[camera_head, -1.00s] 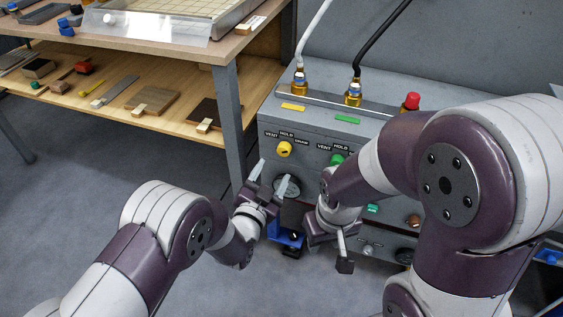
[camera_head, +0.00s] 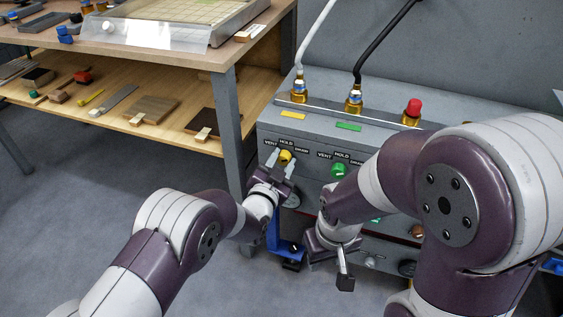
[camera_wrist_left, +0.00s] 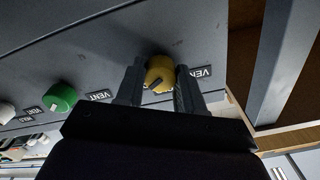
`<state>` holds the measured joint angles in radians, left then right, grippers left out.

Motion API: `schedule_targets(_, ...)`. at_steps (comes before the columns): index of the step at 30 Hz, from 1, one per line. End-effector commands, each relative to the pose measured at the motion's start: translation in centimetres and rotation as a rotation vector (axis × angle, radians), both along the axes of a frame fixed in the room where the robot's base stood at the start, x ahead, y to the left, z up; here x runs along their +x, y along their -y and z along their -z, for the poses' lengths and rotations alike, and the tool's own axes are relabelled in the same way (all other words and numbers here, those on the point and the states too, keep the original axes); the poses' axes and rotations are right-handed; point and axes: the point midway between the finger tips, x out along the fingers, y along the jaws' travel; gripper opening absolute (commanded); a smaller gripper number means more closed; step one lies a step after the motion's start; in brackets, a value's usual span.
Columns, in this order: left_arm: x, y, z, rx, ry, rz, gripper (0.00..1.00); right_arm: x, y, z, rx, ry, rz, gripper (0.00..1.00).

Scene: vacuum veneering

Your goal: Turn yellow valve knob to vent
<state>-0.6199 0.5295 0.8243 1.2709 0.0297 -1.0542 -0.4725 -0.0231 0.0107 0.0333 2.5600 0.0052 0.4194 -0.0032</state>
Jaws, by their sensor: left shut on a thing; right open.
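The yellow valve knob (camera_head: 285,157) is on the front of the grey vacuum unit, under labels reading VENT, HOLD and DRAW. My left gripper (camera_head: 281,161) is at the knob, with one finger on each side. In the left wrist view the yellow knob (camera_wrist_left: 159,73) sits between the two dark fingers of my left gripper (camera_wrist_left: 160,82), which are shut on it. A VENT label shows beside it. My right gripper (camera_head: 343,272) is open and empty, low in front of the unit.
A green knob (camera_head: 338,170) is to the right of the yellow one and also shows in the left wrist view (camera_wrist_left: 60,97). A red button (camera_head: 413,107) and hose fittings top the unit (camera_head: 380,120). A wooden workbench (camera_head: 225,58) stands at the left.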

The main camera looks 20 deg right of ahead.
Motion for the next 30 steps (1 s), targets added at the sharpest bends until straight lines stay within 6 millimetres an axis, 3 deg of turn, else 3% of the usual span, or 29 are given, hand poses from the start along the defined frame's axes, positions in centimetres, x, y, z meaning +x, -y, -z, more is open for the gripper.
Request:
schedule_targets(11, -0.03, 0.0, 0.03, -0.096, -0.065, 0.0, 0.07, 0.0, 0.0, 0.0, 0.0, 0.0, 0.0, 0.43)
schedule_targets(30, -0.05, 0.0, 0.07, -0.578, -0.392, 0.0, 0.07, 0.0, 0.0, -0.02, 0.0, 0.0, 0.0, 0.43)
